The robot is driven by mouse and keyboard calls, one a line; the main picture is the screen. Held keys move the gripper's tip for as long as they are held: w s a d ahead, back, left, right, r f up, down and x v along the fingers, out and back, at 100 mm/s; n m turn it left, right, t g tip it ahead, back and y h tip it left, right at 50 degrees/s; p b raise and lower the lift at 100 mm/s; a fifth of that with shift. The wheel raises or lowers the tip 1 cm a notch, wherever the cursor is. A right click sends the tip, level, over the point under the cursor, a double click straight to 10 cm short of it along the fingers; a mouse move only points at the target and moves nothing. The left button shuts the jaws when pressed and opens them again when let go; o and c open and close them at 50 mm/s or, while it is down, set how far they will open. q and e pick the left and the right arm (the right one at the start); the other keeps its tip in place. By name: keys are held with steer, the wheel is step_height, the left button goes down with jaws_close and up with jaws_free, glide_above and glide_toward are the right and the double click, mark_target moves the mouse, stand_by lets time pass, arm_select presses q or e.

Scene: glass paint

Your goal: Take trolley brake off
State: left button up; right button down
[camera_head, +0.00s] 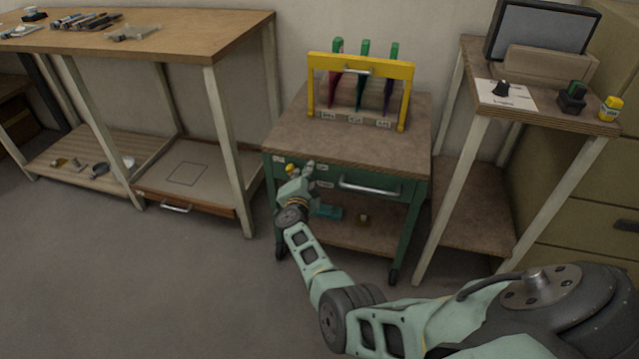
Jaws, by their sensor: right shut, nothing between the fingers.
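The trolley (405,160) has a green frame, a wooden top, a front drawer with a metal handle (370,187), and dark casters (393,277). A small yellow part (292,169) shows at the left of its front, just beside my right gripper; I cannot tell for certain whether it is the brake control. My right gripper (309,168) is shut and empty, in front of the trolley's upper left front. It hides part of that face, and I cannot tell whether it touches. My left gripper is out of view.
A yellow rack (404,95) with coloured hanging tools stands on the trolley. A workbench (190,38) is at left. A side table (470,75) with a monitor (545,24) and a yellow jar (610,107) is close at right. The floor (130,280) at front left is clear.

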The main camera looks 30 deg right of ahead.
steer(key=shift+w+a+r+n+g+p, duration=0.25)
steer(key=shift+w+a+n, duration=0.2)
steer(key=shift+n, duration=0.25)
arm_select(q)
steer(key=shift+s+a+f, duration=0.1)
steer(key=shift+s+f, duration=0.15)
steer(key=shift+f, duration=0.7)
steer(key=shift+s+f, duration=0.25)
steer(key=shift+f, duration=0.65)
arm_select(e)
steer(key=shift+w+a+f, duration=0.1)
steer(key=shift+w+a, duration=0.1)
steer(key=shift+w, duration=0.15)
steer(key=shift+a, duration=0.1)
